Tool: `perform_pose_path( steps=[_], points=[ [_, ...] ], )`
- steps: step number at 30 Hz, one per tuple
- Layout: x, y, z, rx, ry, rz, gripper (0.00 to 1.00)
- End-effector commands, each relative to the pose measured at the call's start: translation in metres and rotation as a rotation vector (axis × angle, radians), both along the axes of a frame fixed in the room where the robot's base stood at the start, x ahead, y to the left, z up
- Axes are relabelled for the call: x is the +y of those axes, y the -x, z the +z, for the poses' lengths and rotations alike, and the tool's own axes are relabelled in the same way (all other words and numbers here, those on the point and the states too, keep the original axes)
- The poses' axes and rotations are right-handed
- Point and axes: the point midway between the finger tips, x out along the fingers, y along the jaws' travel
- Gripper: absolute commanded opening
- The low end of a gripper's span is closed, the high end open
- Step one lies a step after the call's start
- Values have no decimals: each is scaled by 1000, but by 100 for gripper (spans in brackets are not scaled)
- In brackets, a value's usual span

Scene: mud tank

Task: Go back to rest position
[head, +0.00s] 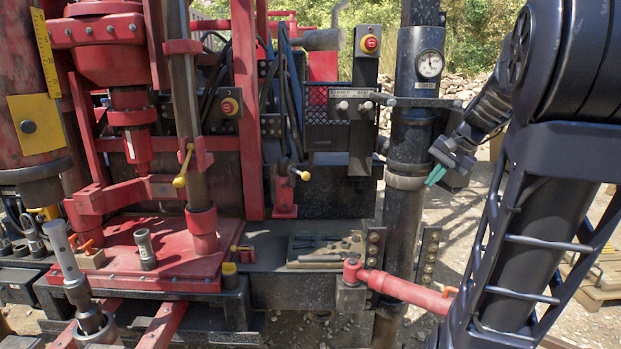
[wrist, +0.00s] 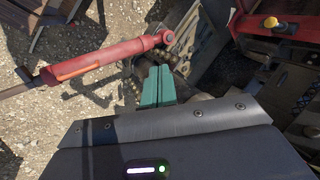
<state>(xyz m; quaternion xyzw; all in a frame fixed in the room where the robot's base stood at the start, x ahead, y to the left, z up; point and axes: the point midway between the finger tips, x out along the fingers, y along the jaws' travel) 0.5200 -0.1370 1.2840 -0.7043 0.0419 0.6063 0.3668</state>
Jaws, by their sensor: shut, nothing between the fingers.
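My gripper (head: 437,174) is at the right of the head view, in front of the dark vertical column (head: 407,140) below its round pressure gauge (head: 429,64). Its green fingers are together and empty. In the wrist view the gripper (wrist: 158,72) points down, with its fingers side by side. Below the fingers is a red cylinder (wrist: 108,65), which also shows in the head view (head: 405,290). My dark arm fills the right of the head view and hides what lies behind it.
Red machinery and a red deck plate (head: 165,250) stand at the left. A panel with a red button (head: 370,43) is left of the column. A tray with dark tools (head: 325,246) lies on the ledge. Gravel ground shows at the right, with a wooden pallet (head: 597,272).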

Motion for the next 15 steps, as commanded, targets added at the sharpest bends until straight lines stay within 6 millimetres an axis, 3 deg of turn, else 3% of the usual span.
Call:
perform_pose_path(
  steps=[1,6,15],
  points=[
    [12,14,-3,-9,46,41,0],
    [36,54,-18,-49,202,162,0],
    [56,115,-45,-161,454,375,0]
  ],
)
